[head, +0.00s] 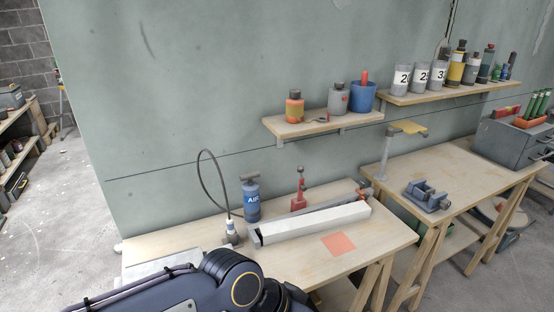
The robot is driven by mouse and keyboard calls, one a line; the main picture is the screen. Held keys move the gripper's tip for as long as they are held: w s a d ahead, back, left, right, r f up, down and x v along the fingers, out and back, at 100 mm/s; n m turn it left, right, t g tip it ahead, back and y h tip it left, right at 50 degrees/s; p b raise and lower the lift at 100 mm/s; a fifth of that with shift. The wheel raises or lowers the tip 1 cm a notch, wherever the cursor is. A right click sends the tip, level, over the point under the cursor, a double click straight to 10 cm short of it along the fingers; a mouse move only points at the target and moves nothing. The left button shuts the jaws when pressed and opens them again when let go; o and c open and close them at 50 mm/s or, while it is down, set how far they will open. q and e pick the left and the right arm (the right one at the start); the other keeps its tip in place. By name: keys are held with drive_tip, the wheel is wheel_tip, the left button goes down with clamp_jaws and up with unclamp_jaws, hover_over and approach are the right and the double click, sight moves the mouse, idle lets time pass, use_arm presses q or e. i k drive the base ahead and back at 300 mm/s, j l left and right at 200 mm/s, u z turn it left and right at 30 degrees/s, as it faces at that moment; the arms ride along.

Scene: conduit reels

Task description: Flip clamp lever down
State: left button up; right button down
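One of my dark arms fills the bottom of the head view, left of centre, in front of the bench. Neither gripper shows in this view.
A blue bottle marked AIR (250,200) and a looped black cable (204,172) stand left of the clamp. An orange square (338,244) lies on bare bench. A vise (427,195) sits on the right bench. A loaded shelf (300,127) hangs above.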

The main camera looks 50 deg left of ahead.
sight(302, 188)
drive_tip(key=i+u, duration=0.2)
drive_tip(key=u, duration=0.3)
drive_tip(key=i+u, duration=0.2)
drive_tip(key=u, duration=0.25)
drive_tip(key=i+u, duration=0.2)
drive_tip(key=u, duration=0.3)
drive_tip(key=i+l+u, duration=0.15)
drive_tip(key=u, duration=0.35)
drive_tip(key=i+l+u, duration=0.2)
drive_tip(key=u, duration=0.15)
drive_tip(key=i, duration=0.05)
